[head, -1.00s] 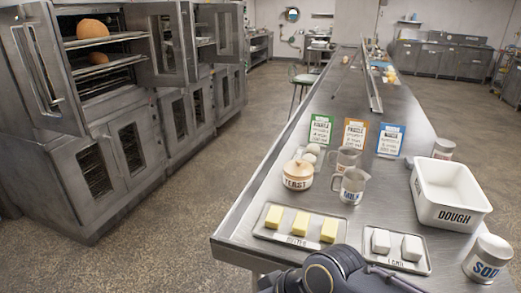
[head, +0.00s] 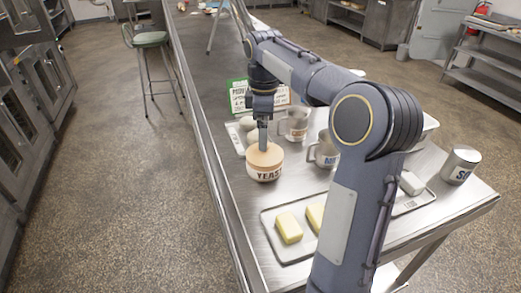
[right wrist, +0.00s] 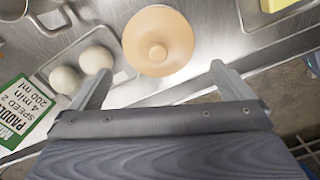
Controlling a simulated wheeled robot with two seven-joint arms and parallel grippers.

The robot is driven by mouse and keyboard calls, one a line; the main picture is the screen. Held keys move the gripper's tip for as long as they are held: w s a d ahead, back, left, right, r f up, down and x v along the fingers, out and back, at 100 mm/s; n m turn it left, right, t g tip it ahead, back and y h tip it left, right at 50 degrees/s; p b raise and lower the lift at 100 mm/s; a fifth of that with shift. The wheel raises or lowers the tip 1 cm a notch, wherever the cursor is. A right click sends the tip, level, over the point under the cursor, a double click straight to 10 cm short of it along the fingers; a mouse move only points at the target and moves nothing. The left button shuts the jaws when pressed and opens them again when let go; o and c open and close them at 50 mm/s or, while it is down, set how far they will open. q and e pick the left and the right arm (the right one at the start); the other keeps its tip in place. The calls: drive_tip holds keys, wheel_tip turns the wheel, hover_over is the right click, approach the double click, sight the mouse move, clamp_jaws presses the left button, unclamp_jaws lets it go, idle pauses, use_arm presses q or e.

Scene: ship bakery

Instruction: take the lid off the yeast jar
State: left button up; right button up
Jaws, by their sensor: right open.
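The yeast jar (head: 264,173) is a round white pot lettered YEAST, standing upright on the steel counter. Its tan lid (head: 264,154) is on it. The right wrist view looks down on the round lid (right wrist: 158,38) and its central knob (right wrist: 158,53). My right gripper (head: 263,146) points down at the lid from above. In the right wrist view my right gripper (right wrist: 160,70) has its fingers spread wide, one on each side and nearer the camera than the knob, with nothing between them. I cannot tell the exact height gap. My left gripper is not in view.
Eggs (right wrist: 82,72) lie on a tray beside the jar. A recipe card (head: 240,97), a mug (head: 295,125) and a milk jug (head: 325,152) stand close by. The butter tray (head: 268,222) lies in front. My right arm hides part of the counter.

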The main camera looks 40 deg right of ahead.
drive_tip(key=f, duration=0.6)
drive_tip(key=shift+d+f, duration=0.2)
drive_tip(key=shift+f, duration=0.05)
drive_tip(key=shift+s, duration=0.1)
drive_tip(key=c, duration=0.9)
drive_tip(key=shift+f, duration=0.1)
drive_tip(key=shift+c, duration=1.4)
drive_tip(key=shift+a, duration=0.1)
